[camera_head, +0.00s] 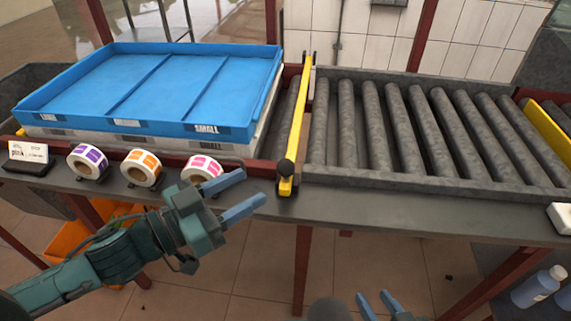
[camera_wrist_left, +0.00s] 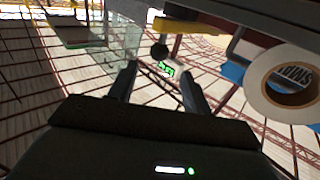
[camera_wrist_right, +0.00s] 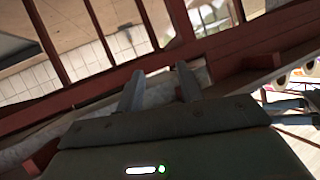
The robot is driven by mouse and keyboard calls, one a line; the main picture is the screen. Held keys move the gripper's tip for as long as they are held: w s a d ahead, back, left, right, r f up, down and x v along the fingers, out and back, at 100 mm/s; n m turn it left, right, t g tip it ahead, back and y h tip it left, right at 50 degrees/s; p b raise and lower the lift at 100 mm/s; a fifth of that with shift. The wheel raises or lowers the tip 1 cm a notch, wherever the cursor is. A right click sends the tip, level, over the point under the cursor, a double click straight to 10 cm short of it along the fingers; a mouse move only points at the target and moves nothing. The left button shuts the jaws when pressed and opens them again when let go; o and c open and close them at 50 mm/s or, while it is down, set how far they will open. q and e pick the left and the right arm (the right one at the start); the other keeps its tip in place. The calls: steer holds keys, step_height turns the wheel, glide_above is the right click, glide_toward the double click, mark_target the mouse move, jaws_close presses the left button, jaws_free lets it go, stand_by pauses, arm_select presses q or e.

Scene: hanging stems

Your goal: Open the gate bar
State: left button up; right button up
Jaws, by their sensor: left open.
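The yellow gate bar (camera_head: 298,120) lies across the roller conveyor, running from the back edge to the front edge. A dark round knob (camera_head: 285,168) sits at its near end. In the left wrist view the yellow bar (camera_wrist_left: 195,26) and the dark knob (camera_wrist_left: 159,50) show ahead of the fingers. My left gripper (camera_head: 244,190) is open and empty, left of the knob and apart from it. My right gripper (camera_head: 376,304) is at the bottom of the head view, low in front of the table; its two fingers (camera_wrist_right: 160,85) are apart with nothing between them.
A blue tray (camera_head: 160,48) marked SMALL sits on a white one left of the bar. Label rolls in purple (camera_head: 88,160), orange (camera_head: 141,167) and pink (camera_head: 202,168) stand along the front ledge. Bare rollers (camera_head: 410,125) lie to the right. A white bottle (camera_head: 537,288) is at lower right.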

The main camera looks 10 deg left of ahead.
mark_target(278, 171)
arm_select(q)
steer(key=p+x, duration=0.1)
steer(key=x, duration=0.8)
steer(key=shift+c, duration=0.4)
jaws_close()
